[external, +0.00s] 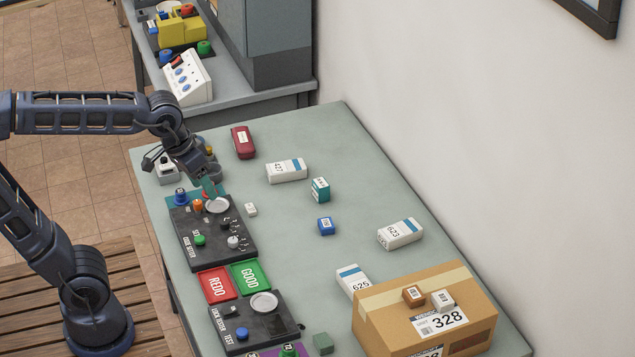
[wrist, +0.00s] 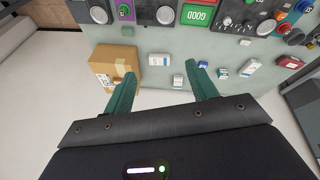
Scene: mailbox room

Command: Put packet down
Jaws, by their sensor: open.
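My gripper (external: 211,188) is open, with teal fingers above the far end of the dark code setter panel (external: 240,255). In the wrist view my gripper (wrist: 162,82) has its fingers wide apart, with nothing held between them. White packets with blue bands lie on the grey-green table: packet 427 (external: 287,171), packet 623 (external: 401,234) and packet 625 (external: 352,279). Packet 427 also shows in the wrist view (wrist: 250,67), right of the fingers. A dark red packet (external: 243,142) lies at the far end. I cannot tell which packet the task names.
A cardboard box (external: 480,300) labelled 328 stands at the near right, with two small boxes on top. Small teal (external: 320,189) and blue (external: 326,226) boxes stand mid-table. Red (external: 218,284) and green (external: 250,277) trays lie between panels. A wall borders the right side.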

